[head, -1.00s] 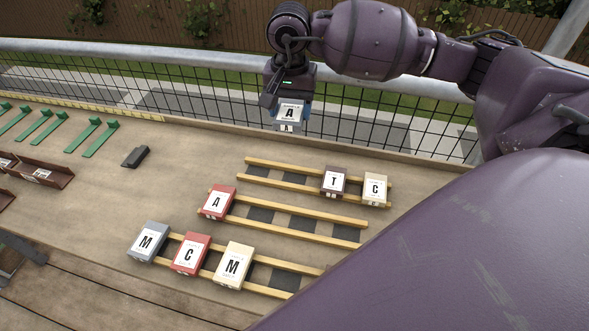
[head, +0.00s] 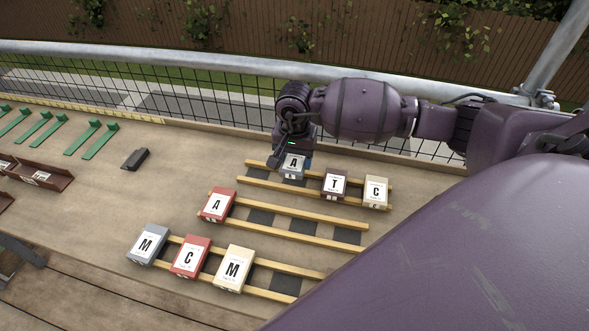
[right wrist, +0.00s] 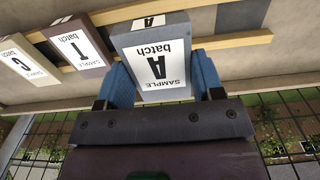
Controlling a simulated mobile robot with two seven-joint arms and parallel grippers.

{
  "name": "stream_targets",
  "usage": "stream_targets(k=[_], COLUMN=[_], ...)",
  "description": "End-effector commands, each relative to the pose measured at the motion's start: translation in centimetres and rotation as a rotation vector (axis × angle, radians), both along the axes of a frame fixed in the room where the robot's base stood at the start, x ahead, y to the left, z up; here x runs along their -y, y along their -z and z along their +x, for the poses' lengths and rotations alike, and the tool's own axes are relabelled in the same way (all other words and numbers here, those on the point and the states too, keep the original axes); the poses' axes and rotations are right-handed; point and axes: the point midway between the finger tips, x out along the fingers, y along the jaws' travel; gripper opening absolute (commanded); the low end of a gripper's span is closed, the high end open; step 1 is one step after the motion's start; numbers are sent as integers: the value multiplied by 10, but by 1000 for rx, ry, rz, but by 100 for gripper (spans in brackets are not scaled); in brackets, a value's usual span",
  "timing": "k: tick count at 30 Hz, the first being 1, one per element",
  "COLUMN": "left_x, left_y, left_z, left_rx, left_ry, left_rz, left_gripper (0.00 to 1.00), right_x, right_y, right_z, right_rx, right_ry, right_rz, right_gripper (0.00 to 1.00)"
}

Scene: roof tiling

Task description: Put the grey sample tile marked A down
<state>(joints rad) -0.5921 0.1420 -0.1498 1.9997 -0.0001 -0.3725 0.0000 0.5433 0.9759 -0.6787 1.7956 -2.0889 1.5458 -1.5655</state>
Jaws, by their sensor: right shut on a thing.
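My right gripper (head: 289,150) is shut on the grey sample tile marked A (head: 292,166) at the far pair of wooden rails (head: 260,181). In the right wrist view the tile (right wrist: 157,58) sits between the two blue fingers (right wrist: 162,72), its label facing up. It is over the rails, beside the dark brown T tile (head: 334,184), with a small gap between them. A cream C tile (head: 375,192) lies beyond T. I cannot tell whether the grey tile touches the rails. My left gripper is not in view.
The middle rails (head: 315,215) hold a red A tile (head: 216,205). The near rails (head: 268,290) hold a grey M (head: 148,244), a red C (head: 190,257) and a cream M (head: 234,268). A dark block (head: 135,159) and green brackets (head: 102,140) lie left. A mesh fence stands behind.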

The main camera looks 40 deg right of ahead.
Motion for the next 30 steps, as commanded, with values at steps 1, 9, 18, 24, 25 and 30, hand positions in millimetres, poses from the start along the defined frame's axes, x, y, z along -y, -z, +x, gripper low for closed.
stream_targets(k=[1, 9, 18, 24, 25, 30], left_x=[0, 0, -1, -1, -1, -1], left_y=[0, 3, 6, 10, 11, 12], left_z=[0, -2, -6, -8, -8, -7], left_rx=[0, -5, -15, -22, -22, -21], left_ry=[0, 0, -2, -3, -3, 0], left_rz=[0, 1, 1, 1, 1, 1], left_gripper=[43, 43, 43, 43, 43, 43], right_x=[0, -1, 0, 0, 0, 0], right_y=[1, 32, 43, 47, 48, 52], right_z=[0, -1, 0, 0, 0, 0], right_rx=[1, -2, 3, 1, 1, 0], right_ry=[0, 1, -1, -2, -1, -1], right_rz=[1, 1, 0, -1, -1, 0], right_gripper=[33, 33, 33, 33, 33, 33])
